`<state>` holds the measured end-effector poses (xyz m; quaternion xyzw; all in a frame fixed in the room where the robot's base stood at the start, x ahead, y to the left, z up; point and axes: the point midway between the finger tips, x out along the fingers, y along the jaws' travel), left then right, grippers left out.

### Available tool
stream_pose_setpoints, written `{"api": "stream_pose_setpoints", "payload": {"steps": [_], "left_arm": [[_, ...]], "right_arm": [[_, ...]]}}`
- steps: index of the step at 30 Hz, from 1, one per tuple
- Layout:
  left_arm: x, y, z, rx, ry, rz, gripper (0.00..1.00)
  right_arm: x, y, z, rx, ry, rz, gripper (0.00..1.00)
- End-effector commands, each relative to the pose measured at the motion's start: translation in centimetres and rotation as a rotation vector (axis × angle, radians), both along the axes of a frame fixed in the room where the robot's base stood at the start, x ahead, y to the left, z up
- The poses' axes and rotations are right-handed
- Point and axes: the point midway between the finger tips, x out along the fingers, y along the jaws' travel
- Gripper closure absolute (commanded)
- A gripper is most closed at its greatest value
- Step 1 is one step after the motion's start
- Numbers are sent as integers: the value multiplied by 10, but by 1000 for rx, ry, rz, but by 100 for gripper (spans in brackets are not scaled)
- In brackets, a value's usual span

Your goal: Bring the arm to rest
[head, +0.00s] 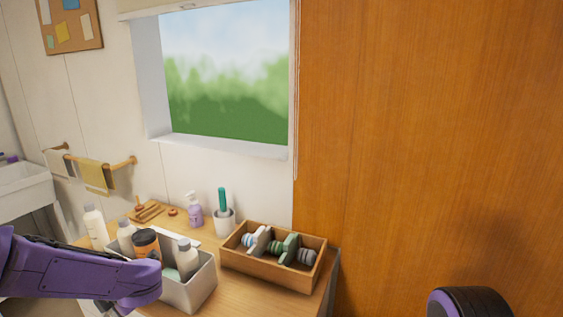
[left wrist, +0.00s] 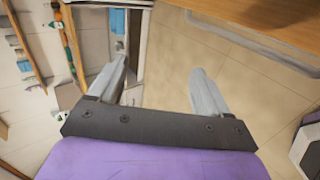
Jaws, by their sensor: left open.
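My left arm comes in from the left in the head view, a purple link in front of the cart. Its gripper's fingers are hidden or out of frame there. In the left wrist view my left gripper (left wrist: 160,95) is open, with its two grey fingers apart and nothing between them. Beyond the fingers are the tiled floor and a white cabinet (left wrist: 130,50). My right gripper's fingers are not in view.
The wooden cart top (head: 240,292) carries a grey bin (head: 200,288) of bottles and a wooden box (head: 262,275) of rolled items. A purple pump bottle (head: 195,212) and a cup with a green handle (head: 224,220) stand behind. A wooden panel (head: 430,150) rises at right.

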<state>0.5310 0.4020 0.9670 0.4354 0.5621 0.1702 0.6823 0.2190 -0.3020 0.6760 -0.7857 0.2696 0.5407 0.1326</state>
Motion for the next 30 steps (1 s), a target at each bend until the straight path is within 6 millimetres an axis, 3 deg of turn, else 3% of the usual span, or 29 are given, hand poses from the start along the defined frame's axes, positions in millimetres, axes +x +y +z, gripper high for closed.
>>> {"api": "stream_pose_setpoints", "payload": {"steps": [3, 5, 8, 9, 12, 15, 18, 30], "left_arm": [[-30, -25, -90, 315, 381, -568, 22], [-56, -44, -133, 415, 548, -845, 22], [-115, -74, -195, 486, 765, -1224, 22], [-143, -84, -215, 488, 833, -1352, 22], [-214, -100, -253, 441, 967, -1590, 22], [-271, -102, -273, 376, 1079, -1697, 22], [-298, -100, -284, 340, 1139, -1730, 22], [-298, -100, -284, 340, 1139, -1730, 22]], "right_arm": [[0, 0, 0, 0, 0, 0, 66], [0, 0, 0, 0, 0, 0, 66], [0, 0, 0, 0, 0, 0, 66], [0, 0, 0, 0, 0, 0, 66], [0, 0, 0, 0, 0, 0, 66], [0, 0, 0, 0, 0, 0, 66], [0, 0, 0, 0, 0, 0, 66], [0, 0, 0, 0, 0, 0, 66]]}}
